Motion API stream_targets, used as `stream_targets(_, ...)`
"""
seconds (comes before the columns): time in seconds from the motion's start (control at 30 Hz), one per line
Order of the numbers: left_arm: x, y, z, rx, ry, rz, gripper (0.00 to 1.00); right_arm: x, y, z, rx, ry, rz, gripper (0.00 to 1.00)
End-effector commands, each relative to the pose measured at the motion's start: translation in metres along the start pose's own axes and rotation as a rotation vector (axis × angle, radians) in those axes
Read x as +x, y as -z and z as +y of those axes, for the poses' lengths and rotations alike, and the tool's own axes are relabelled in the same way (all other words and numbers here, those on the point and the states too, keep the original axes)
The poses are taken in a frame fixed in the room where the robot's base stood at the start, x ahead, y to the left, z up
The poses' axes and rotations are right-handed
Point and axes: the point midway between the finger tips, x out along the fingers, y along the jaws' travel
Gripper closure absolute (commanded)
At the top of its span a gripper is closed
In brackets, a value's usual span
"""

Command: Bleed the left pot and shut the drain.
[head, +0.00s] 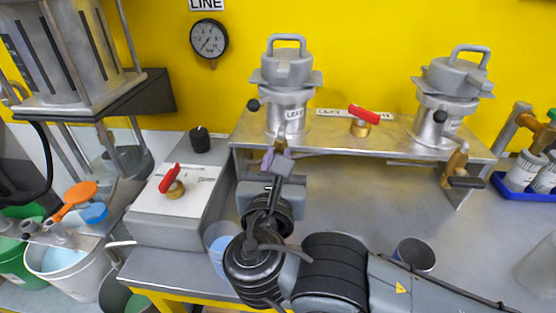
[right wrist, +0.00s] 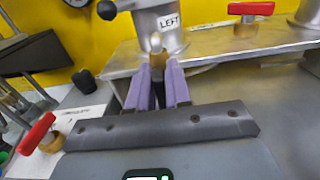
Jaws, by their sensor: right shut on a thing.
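The left pot (head: 286,105) is a metal canister on the steel shelf, with its lid and top handle on. Its LEFT label also shows in the right wrist view (right wrist: 169,21). A brass drain (right wrist: 157,52) sits low on its front. My right gripper (head: 277,160) reaches up to this drain from the front. Its purple fingers (right wrist: 157,82) are shut on the drain and hide much of it. Whether the drain is open or shut cannot be told. My left gripper is out of view.
The right pot (head: 445,100) has its own brass drain (head: 457,162). A red-handled valve (head: 362,118) stands between the pots, another (head: 172,183) on the white-topped box. A pressure gauge (head: 209,39) hangs on the wall. A bluish cup (head: 218,240) and dark cup (head: 413,254) stand below.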

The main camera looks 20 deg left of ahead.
Motion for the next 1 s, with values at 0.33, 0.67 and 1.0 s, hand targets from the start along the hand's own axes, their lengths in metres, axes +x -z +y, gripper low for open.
stream_targets(0.33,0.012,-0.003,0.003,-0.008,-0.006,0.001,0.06,0.000,0.004,-0.003,0.128,0.000,0.001,1.00)
stream_targets(0.67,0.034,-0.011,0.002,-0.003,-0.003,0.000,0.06,0.000,0.007,-0.008,0.412,0.000,0.001,1.00)
stream_targets(1.0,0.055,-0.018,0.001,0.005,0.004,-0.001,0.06,0.000,0.010,-0.013,0.737,0.001,0.001,1.00)
